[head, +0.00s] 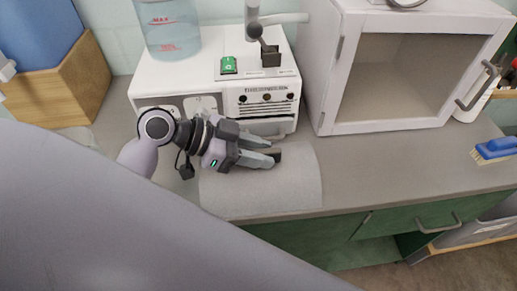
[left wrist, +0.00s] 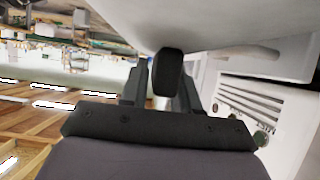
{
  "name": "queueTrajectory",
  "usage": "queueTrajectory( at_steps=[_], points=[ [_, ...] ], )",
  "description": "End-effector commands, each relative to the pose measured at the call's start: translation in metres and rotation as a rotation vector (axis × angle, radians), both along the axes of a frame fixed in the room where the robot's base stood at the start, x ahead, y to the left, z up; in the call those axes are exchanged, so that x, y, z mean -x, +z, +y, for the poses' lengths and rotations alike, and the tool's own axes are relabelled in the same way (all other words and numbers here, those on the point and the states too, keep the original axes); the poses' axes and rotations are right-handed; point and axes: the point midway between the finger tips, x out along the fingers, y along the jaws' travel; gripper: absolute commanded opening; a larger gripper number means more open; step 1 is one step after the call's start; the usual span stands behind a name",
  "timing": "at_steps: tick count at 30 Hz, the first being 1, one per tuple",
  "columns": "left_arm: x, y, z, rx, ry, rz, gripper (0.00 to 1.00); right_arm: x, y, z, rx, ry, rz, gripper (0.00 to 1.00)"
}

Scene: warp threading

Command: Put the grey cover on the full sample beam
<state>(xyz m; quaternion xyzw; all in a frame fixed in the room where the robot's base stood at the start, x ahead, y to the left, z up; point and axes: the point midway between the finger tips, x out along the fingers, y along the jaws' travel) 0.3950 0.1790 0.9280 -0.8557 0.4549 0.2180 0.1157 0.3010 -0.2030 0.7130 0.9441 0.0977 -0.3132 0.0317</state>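My left gripper (head: 274,158) comes in from the left, over the counter in front of the white machine. Its two fingers close around a small dark block (head: 279,153) at their tips. In the left wrist view the dark block (left wrist: 168,72) fills the gap between the fingers (left wrist: 160,92). I cannot tell whether this block is the grey cover. I cannot make out a sample beam. My right gripper is not in view.
The white machine (head: 143,85) with a vented front stands close behind the gripper. A white cabinet (head: 329,100) with a glazed door stands to its right. A blue brush (head: 494,147) lies far right. The counter (head: 390,165) is clear before the cabinet.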

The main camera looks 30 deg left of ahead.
Motion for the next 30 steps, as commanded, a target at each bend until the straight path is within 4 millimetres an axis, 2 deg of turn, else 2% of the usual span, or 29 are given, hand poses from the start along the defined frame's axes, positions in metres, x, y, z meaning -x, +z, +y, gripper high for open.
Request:
queueTrajectory(
  at_steps=[13, 17, 24, 30],
  points=[
    [0.001, 0.006, 0.002, -0.001, 0.001, 0.000, 0.49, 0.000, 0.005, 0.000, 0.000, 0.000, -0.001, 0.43],
    [0.011, 0.016, 0.017, -0.005, 0.002, 0.002, 0.49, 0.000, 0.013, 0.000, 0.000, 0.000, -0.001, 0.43],
    [0.037, 0.041, 0.055, -0.005, 0.002, 0.003, 0.49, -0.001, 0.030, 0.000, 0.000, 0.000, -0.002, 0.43],
    [0.052, 0.055, 0.077, -0.003, 0.001, 0.001, 0.49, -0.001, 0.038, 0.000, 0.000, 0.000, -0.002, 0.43]
  ],
)
